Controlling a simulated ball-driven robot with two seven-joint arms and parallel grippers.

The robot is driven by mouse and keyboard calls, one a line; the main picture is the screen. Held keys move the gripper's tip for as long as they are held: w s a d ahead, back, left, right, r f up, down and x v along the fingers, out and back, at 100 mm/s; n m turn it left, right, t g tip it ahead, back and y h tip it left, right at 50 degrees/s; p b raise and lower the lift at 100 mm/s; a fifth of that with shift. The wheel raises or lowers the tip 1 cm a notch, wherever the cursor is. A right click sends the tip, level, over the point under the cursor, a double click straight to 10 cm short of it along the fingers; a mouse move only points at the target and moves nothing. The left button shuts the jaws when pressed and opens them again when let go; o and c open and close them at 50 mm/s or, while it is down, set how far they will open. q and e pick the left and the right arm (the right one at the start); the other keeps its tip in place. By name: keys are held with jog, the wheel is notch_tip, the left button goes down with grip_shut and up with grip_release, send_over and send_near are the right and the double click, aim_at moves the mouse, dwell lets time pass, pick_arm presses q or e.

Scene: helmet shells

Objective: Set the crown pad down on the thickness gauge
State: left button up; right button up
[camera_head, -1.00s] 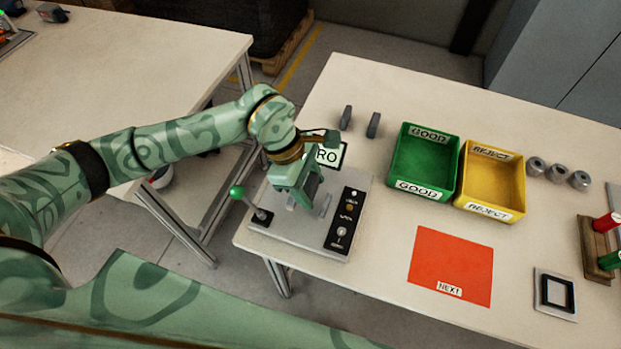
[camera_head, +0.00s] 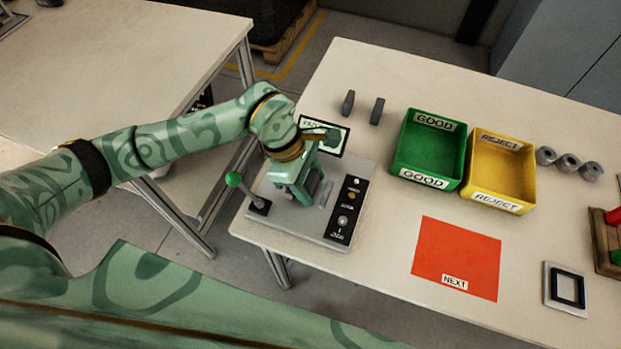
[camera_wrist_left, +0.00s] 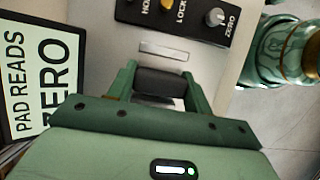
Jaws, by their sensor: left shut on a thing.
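The thickness gauge (camera_head: 290,220) is a grey plate with a black control panel (camera_head: 345,210), a green-knobbed lever and a raised display. My left gripper (camera_head: 308,198) is over the middle of the plate, pointing down. In the left wrist view its fingers (camera_wrist_left: 160,84) are shut on a dark grey pad, the crown pad (camera_wrist_left: 160,82), beside a thin light metal bar on the plate. In the head view the gripper mostly hides this pad. I cannot tell whether the pad touches the plate. My right gripper is not in view.
Two dark grey pads (camera_head: 377,111) stand behind the gauge. A green GOOD bin (camera_head: 402,150) and a yellow REJECT bin (camera_head: 527,180) are to the right. A red NEXT mat (camera_head: 455,255) lies empty in front. Grey rollers (camera_head: 568,163) and a black-framed square (camera_head: 567,289) are farther right.

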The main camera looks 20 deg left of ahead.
pick_arm(q)
jog(key=shift+f, duration=0.2)
jog(key=o, duration=1)
jog(key=p+v, duration=0.3)
jog(key=v, duration=1.3)
jog(key=shift+r, duration=0.2)
